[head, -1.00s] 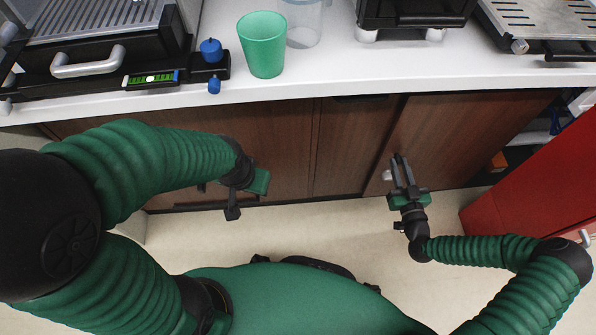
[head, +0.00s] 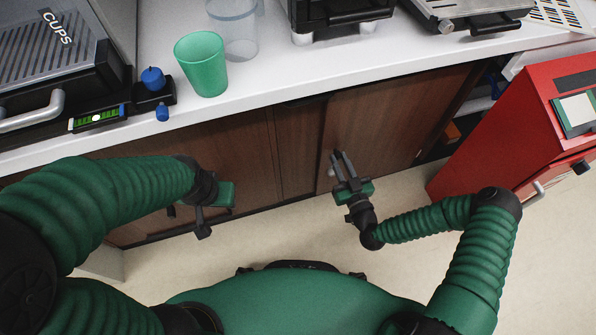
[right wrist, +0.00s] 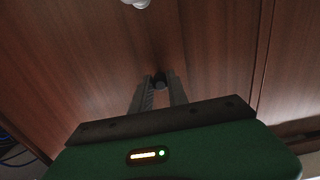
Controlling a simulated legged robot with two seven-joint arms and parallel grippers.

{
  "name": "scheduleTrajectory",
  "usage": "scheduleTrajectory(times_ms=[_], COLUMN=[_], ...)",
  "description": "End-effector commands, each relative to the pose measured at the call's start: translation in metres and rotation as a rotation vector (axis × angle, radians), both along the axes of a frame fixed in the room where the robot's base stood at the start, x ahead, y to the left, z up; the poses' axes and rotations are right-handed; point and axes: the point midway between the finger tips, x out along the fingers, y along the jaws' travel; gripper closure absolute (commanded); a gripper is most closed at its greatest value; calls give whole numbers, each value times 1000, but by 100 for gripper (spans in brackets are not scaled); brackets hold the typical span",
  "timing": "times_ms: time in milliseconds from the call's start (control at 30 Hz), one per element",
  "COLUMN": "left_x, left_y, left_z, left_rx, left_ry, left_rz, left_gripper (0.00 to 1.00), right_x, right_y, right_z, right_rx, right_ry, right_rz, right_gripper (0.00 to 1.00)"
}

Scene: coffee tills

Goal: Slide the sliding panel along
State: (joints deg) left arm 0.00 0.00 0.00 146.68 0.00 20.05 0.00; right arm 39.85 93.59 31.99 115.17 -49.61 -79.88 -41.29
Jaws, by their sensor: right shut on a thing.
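The sliding panel (head: 390,120) is a brown wood-grain front below the white counter, on the right of the cabinet. My right gripper (head: 341,158) is at its left part, fingers pointing at the panel. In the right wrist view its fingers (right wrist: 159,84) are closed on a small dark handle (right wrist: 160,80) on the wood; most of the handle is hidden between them. A pale round knob (right wrist: 136,2) shows at the top edge of that view.
A red cabinet (head: 500,130) stands at the right, beside an open shelf space (head: 470,110). A green cup (head: 203,65), a clear container (head: 233,30) and machines stand on the counter (head: 280,80). Pale floor (head: 300,235) is clear below.

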Motion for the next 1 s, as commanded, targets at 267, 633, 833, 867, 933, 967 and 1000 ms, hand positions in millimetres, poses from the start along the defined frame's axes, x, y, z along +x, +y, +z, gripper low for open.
scheduleTrajectory(times_ms=[267,633,833,867,933,967,1000], left_x=[0,0,0,0,0,0,0], left_y=[0,0,0,0,0,0,0], left_z=[5,10,13,13,14,14,15], left_rx=[0,0,0,0,0,0,0], left_ry=[0,0,0,0,0,0,0], left_rz=[0,0,0,0,0,0,0], left_gripper=[64,64,64,64,64,64,64], right_x=[-6,-15,-20,-20,-22,-23,-24], right_y=[20,45,58,60,65,66,69], right_z=[4,5,5,5,5,5,5], right_rx=[4,4,5,5,5,5,5], right_ry=[-7,-8,-9,-9,-10,-10,-10], right_rz=[4,4,4,5,4,4,3], right_gripper=[100,100,100,100,100,100,100])
